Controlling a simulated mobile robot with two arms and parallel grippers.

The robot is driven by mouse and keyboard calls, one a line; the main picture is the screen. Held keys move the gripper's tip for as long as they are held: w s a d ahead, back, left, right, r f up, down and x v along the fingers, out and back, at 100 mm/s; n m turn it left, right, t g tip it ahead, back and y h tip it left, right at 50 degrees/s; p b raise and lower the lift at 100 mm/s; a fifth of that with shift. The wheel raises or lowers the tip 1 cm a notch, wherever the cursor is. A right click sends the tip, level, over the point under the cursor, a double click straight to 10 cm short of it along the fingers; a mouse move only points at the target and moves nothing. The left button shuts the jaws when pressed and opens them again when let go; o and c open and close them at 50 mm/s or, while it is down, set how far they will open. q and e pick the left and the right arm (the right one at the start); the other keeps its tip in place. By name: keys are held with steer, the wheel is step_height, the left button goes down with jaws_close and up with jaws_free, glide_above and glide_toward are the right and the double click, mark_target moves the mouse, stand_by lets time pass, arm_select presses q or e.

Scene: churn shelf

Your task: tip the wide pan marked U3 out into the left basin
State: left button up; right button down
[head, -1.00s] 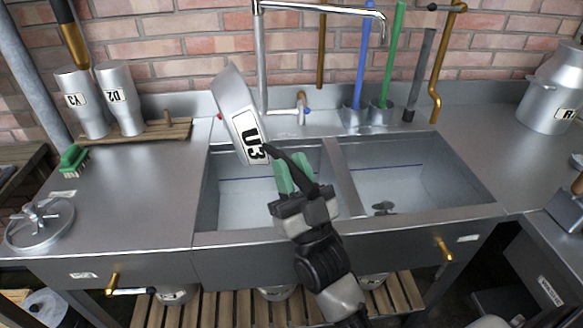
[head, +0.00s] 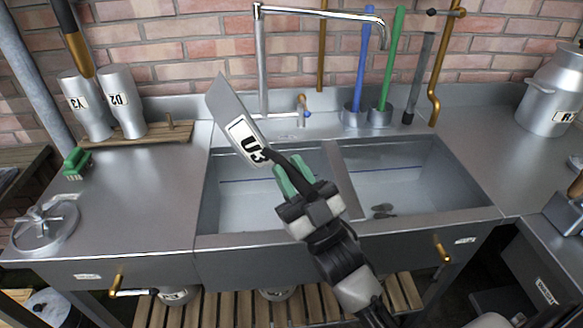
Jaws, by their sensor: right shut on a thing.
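The wide pan marked U3 (head: 235,120) is held up over the left basin, tilted steeply on its edge with its label facing me. My right gripper (head: 292,176), with green fingers, is shut on the pan at its lower right side. The left basin (head: 225,205) lies below the pan and shows bluish water or a line along its back wall. The inside of the pan is turned away, so I cannot see what it holds. My left gripper is not in view.
The right basin (head: 410,185) has a dark object on its floor. A swing tap (head: 262,60) stands behind the left basin, close to the pan. Two metal cups (head: 120,100) and a green brush (head: 75,162) are at left. A can (head: 550,95) stands at right.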

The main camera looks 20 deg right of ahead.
steer(key=n+g+y, duration=0.1)
steer(key=n+g+y+p, duration=0.1)
steer(key=n, duration=0.1)
steer(key=shift+a+r+y, duration=0.1)
steer(key=shift+r+y, duration=0.3)
steer(key=n+g+y+p, duration=0.1)
steer(key=n+g+p, duration=0.1)
steer(key=n, duration=0.1)
steer(key=r+n+g+y+p, duration=0.1)
steer(key=n+g+p, duration=0.1)
steer(key=n+g, duration=0.1)
steer(key=a+n+g+y+p, duration=0.1)
steer(key=n+g+p, duration=0.1)
steer(key=n, duration=0.1)
steer(key=shift+r+n+g+y, duration=0.2)
steer(key=shift+n+g+y, duration=0.1)
steer(key=n+g+p, duration=0.1)
steer(key=p, duration=0.2)
steer(key=a+n+g+h+p, duration=0.1)
steer(key=n+g+p, duration=0.1)
steer(key=p, duration=0.2)
steer(key=n+g+h+p, duration=0.1)
steer(key=n+p, duration=0.1)
steer(key=p, duration=0.1)
steer(key=shift+a+f+g+p, duration=0.2)
steer(key=shift+g+p, duration=0.1)
steer(key=shift+p, duration=0.1)
steer(key=shift+a, duration=0.1)
